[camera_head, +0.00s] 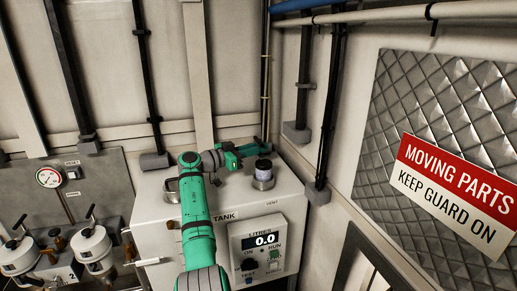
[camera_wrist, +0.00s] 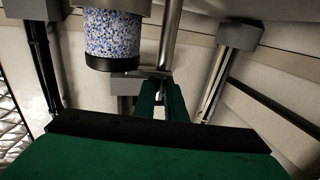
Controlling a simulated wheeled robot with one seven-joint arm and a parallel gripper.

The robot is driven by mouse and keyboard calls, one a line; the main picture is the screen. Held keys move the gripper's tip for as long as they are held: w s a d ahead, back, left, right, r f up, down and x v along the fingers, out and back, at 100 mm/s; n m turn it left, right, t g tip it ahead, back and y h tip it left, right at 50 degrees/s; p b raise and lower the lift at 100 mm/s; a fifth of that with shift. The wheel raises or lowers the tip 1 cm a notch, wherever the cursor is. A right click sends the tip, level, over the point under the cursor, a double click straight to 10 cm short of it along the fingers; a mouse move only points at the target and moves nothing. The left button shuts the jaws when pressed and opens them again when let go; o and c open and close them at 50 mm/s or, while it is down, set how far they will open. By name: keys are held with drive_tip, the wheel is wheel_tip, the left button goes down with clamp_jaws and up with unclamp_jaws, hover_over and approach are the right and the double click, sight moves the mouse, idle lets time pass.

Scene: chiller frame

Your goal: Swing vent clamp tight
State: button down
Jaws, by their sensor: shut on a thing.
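The vent (camera_head: 263,173) stands on top of the white tank at its right end, above a printed label. It is a speckled cylinder on a metal collar. In the wrist view a blue-and-white speckled cylinder (camera_wrist: 112,35) with a black end fills the upper left. A bare metal bar (camera_wrist: 171,35), apparently the vent clamp's handle, runs beside it. My gripper (camera_wrist: 162,98) is shut on this bar, with its green fingers close together at the bar's end. In the head view my gripper (camera_head: 255,149) is behind the vent, and its grip is too small to make out.
The white tank (camera_head: 165,240) carries a panel (camera_head: 265,245) reading 0.0. A second round fitting (camera_head: 172,190) sits on its top left, beside my arm. Pipes run down the wall behind. A red-and-white warning sign (camera_head: 455,185) is at right; lever valves (camera_head: 92,245) are at left.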

drive_tip(key=c, duration=1.8)
unclamp_jaws()
drive_tip(key=shift+a, duration=0.1)
drive_tip(key=v, duration=0.7)
drive_tip(key=shift+s+a, duration=0.1)
drive_tip(key=shift+s, duration=0.05)
drive_tip(key=shift+f, duration=0.1)
